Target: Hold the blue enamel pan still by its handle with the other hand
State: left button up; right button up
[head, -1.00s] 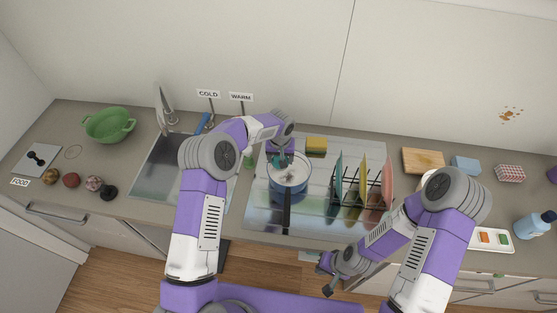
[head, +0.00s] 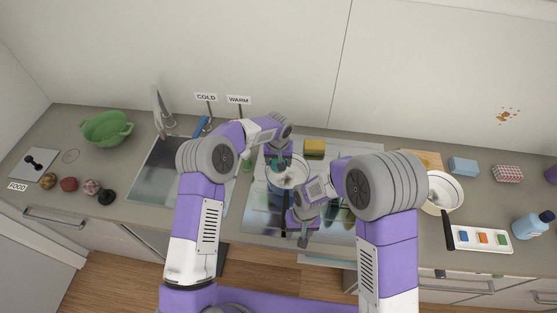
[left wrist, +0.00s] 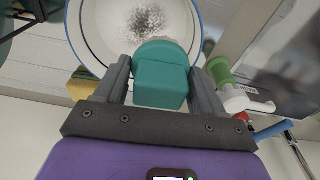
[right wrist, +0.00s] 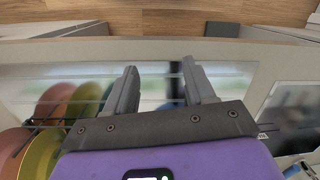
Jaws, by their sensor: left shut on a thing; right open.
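The blue enamel pan (head: 296,176), pale inside with a blue rim, sits on the steel drainboard in the head view. The left wrist view shows its pale inside (left wrist: 108,22) with a dark speckled patch. My left gripper (head: 277,163) is shut on a teal scrubber (left wrist: 162,75), held in the pan at its near side in that view. My right gripper (head: 303,236) is open and empty in front of the pan, close to where its dark handle runs.
A rack of plates (right wrist: 55,120) stands beside my right gripper, largely hidden by my right arm in the head view. A yellow sponge (head: 314,149) lies behind the pan. The sink (head: 160,178) is to the left. A second pan (head: 441,190) stands right.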

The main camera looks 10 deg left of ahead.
aim_at(284, 226)
jog(key=shift+m+t+h, duration=0.4)
jog(key=shift+t, duration=0.2)
jog(key=a+r, duration=0.1)
jog(key=r, duration=0.1)
jog(key=w+a+r, duration=0.1)
jog(key=a+r, duration=0.2)
jog(key=r, duration=0.1)
jog(key=shift+w+a+r, duration=0.15)
jog(key=shift+w, duration=0.2)
jog(key=shift+w+a+r, duration=0.1)
jog(key=shift+r, duration=0.1)
jog(key=shift+f+m, duration=0.1)
jog(key=shift+m, duration=0.2)
jog(key=shift+a+f, duration=0.1)
jog(key=shift+f, duration=4.05)
jog(key=c, duration=1)
jog(key=shift+o, duration=0.2)
grip_shut()
